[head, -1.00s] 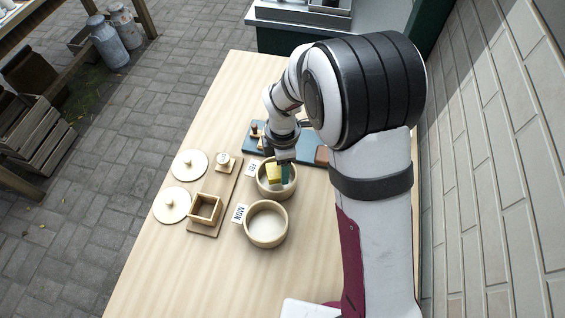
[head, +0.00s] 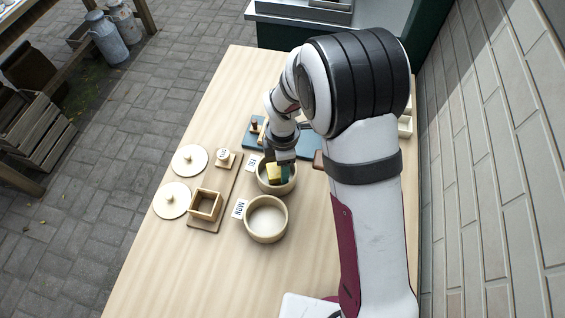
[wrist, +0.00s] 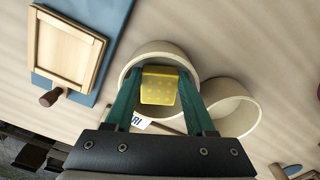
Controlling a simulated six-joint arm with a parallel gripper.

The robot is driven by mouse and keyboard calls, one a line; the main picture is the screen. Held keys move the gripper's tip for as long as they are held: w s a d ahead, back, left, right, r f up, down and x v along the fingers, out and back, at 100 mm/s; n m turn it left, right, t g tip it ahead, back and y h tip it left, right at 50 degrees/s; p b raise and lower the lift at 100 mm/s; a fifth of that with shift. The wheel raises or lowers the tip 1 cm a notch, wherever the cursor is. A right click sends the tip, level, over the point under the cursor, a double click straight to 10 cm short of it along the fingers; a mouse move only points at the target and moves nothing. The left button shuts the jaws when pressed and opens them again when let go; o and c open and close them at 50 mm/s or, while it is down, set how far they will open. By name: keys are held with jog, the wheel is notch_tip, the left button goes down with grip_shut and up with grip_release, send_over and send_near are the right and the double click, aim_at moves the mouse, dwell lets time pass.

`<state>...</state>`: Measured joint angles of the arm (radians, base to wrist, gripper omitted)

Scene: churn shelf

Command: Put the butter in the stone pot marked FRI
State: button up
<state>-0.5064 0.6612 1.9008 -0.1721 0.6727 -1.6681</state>
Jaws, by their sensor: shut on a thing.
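The butter (head: 273,172) is a yellow block with small dimples; it also shows in the wrist view (wrist: 159,87). My gripper (head: 281,168) is shut on it, with a green finger on each side in the wrist view (wrist: 161,100). The stone pot marked FRI (head: 277,190) is round, cream and open. The butter is within its rim in both views; whether it touches the pot's floor I cannot tell. The FRI label (head: 252,163) lies beside the pot, partly hidden by a finger in the wrist view.
A second open pot (head: 266,236) with a MON label (head: 239,209) stands close in front. To the left are two round lids (head: 172,200) and a board with a square wooden box (head: 206,205) and a small stamp-like piece (head: 224,157). A blue mat (head: 310,147) lies behind.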

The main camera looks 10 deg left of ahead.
jog(key=shift+f, duration=0.7)
dwell(0.3)
jog(key=o, duration=1.3)
jog(key=c, duration=0.3)
jog(key=shift+r, duration=0.15)
jog(key=shift+c, duration=0.2)
jog(key=shift+r, duration=5)
